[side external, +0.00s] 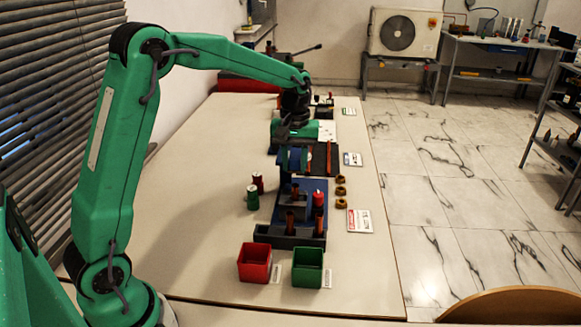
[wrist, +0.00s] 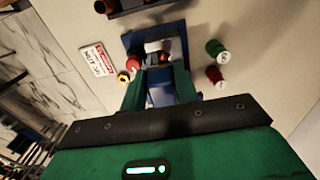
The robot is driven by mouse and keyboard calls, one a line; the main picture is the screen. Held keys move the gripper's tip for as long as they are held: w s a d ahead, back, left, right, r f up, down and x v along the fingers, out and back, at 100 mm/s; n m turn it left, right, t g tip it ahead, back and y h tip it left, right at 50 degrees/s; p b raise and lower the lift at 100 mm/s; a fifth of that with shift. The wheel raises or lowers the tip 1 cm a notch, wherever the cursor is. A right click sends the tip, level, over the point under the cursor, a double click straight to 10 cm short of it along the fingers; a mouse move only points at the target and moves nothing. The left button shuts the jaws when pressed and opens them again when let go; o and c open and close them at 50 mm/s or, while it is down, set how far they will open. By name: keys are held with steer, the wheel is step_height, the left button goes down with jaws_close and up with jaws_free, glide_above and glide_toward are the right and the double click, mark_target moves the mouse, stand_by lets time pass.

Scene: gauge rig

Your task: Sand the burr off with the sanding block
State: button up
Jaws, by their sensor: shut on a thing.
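My gripper (side external: 293,157) points down over the middle of the bench, behind the blue fixture plate (side external: 312,188). In the wrist view its two green fingers (wrist: 160,82) are shut on a blue block (wrist: 161,97), which looks like the sanding block. The block's underside is hidden. The fixture carries a grey block (side external: 291,207) and a red-topped part (side external: 319,198); the red part also shows in the wrist view (wrist: 132,64). Copper-coloured rods (side external: 290,224) stand in a dark tray at its front. I cannot make out the burr at this size.
A red bin (side external: 254,264) and a green bin (side external: 308,268) stand at the front. A red spool (side external: 257,182) and a green spool (side external: 252,199) stand left of the fixture. The bench's left side is clear.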

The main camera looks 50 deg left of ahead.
mark_target(295, 172)
steer(key=shift+f, duration=0.4)
steer(key=shift+f, duration=0.2)
steer(key=shift+f, duration=1.65)
steer(key=shift+f, duration=0.65)
steer(key=shift+w+a, duration=0.2)
stand_by(0.3)
steer(key=shift+w+a, duration=0.35)
steer(key=shift+w, duration=0.05)
steer(key=shift+s+d, duration=0.1)
steer(key=shift+s, duration=0.05)
stand_by(0.4)
steer(key=shift+s+d+f, duration=0.1)
steer(key=shift+s+d, duration=0.9)
steer(key=shift+s, duration=0.05)
